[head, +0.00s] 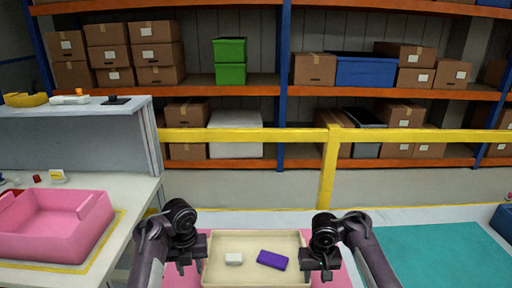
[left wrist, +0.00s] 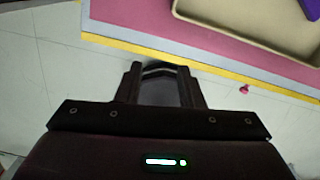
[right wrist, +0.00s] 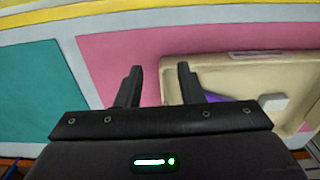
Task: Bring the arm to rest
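My left gripper (head: 190,268) hangs just left of the beige tray in the head view. In the left wrist view its fingers (left wrist: 160,70) stand apart above the pale surface, with a dark curved shape showing between them. My right gripper (head: 321,274) hangs at the tray's right side. In the right wrist view its fingers (right wrist: 159,70) are apart with nothing held, over the pink mat and the tray's edge. The beige tray (head: 256,239) holds a white block (head: 233,259) at left and a purple block (head: 272,260) at right, lying apart.
A pink mat (right wrist: 115,50) lies under the tray. A teal mat (head: 445,257) lies to the right. A pink bin (head: 50,245) sits on the left table. A yellow rail (head: 430,136) and shelves of boxes (head: 160,55) stand behind.

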